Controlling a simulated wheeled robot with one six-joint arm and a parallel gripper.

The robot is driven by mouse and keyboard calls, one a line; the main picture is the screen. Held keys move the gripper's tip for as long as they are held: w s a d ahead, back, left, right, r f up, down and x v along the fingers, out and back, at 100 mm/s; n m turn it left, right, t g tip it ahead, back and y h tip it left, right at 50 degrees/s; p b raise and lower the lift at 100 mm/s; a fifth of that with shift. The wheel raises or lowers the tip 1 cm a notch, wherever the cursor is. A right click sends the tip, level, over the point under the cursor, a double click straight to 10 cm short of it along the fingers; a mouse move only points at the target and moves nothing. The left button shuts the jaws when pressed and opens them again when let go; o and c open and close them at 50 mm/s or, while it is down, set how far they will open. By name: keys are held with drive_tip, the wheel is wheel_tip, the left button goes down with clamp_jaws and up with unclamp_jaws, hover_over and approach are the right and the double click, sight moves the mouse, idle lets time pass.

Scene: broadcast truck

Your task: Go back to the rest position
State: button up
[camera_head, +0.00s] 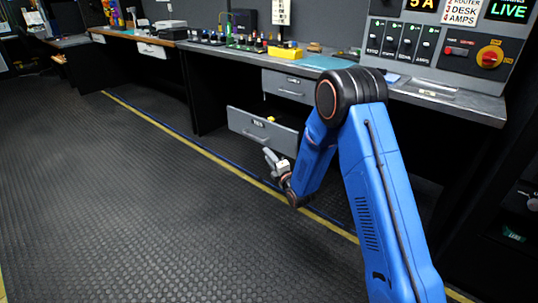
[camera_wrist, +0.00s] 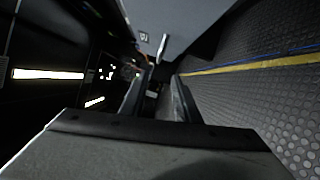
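My blue arm reaches down in the head view, and my gripper (camera_head: 272,158) hangs low in front of a pulled-out grey drawer (camera_head: 252,127) under the desk. In the wrist view the two dark fingers stand apart with a gap between them, so my gripper (camera_wrist: 160,92) is open. I see nothing held between the fingers. The drawer front (camera_wrist: 178,18) shows just beyond the fingertips in the wrist view, with its handle (camera_wrist: 163,46). I cannot tell whether the fingers touch it.
A closed drawer (camera_head: 288,86) sits above the open one. The long desk (camera_head: 225,51) carries several small items, and a control panel with a red knob (camera_head: 490,56) stands at the right. The dark floor (camera_head: 120,190) to the left is clear, with a yellow line (camera_head: 215,158) along the desk.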

drive_tip(key=s+d+r+m+g+h, duration=0.2)
drive_tip(key=s+d+r+m+h, duration=0.15)
drive_tip(key=d+r+m, duration=0.45)
drive_tip(key=s+d+r+m+g+h, duration=0.3)
drive_tip(key=s+d+r+m, duration=0.2)
drive_tip(key=s+d+r, duration=0.6)
drive_tip(key=s+d+m+g, duration=0.2)
drive_tip(key=s+d+m, duration=0.1)
drive_tip(key=s, duration=1.1)
drive_tip(key=s+d+m+g+h, duration=0.1)
drive_tip(key=s+m, duration=0.4)
drive_tip(key=s, duration=0.9)
drive_tip(key=s+d+m+g+h, duration=0.1)
drive_tip(key=s+d+m+g, duration=0.2)
drive_tip(key=s, duration=1.1)
drive_tip(key=d+m, duration=0.1)
drive_tip(key=d, duration=0.1)
drive_tip(key=shift+d+r+g, duration=0.15)
drive_tip(key=shift+d+g, duration=0.15)
drive_tip(key=shift+g, duration=0.1)
